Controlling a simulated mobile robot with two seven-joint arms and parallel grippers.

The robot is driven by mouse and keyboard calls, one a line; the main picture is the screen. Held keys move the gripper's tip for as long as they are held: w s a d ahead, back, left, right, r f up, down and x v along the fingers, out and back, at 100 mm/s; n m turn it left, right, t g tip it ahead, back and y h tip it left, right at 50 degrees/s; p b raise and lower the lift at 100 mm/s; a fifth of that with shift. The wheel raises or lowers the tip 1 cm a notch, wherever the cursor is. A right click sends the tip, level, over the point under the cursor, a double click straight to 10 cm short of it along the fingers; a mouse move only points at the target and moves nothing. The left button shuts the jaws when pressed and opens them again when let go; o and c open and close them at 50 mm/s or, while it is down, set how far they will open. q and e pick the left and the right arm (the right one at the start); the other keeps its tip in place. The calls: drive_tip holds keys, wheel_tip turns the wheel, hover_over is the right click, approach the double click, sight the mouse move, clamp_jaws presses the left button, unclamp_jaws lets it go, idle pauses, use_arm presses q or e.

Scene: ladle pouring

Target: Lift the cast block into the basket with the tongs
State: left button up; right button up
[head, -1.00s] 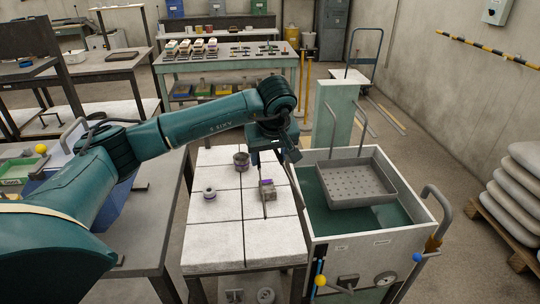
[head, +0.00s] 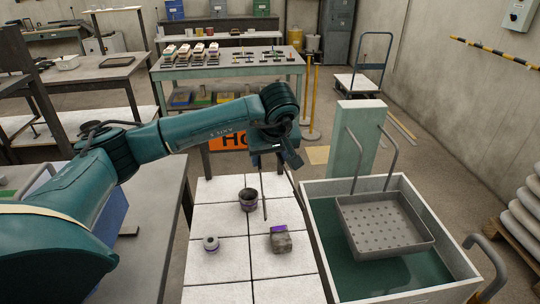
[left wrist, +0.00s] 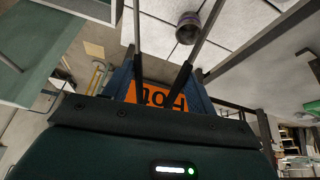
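The cast block (head: 281,242) is a grey block with a purple top patch. It lies on the pale tiled table. My left gripper (head: 275,152) is shut on the dark tongs (head: 264,190), which hang down beyond the block and apart from it. In the left wrist view the tongs' two legs (left wrist: 206,32) are spread, with nothing between them. The basket (head: 385,228) is a grey perforated tray with tall handles, at the tank on the right. The block is not seen in the left wrist view. My right gripper is out of view.
A dark cup (head: 248,200) with a purple band and a small ring-shaped part (head: 211,244) stand on the tiled table (head: 212,215). The tank (head: 320,187) holds green liquid. A pale green panel (head: 357,140) stands behind it. An orange sign (head: 236,140) is beyond the table.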

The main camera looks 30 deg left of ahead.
use_arm(q)
drive_tip(key=shift+w+a, duration=0.15)
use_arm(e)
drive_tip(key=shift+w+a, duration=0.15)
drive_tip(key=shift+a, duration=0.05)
use_arm(q)
drive_tip(key=shift+f, duration=0.1)
wheel_tip(320, 180, down, 10)
drive_tip(key=b, duration=0.6)
drive_tip(key=shift+b, duration=0.35)
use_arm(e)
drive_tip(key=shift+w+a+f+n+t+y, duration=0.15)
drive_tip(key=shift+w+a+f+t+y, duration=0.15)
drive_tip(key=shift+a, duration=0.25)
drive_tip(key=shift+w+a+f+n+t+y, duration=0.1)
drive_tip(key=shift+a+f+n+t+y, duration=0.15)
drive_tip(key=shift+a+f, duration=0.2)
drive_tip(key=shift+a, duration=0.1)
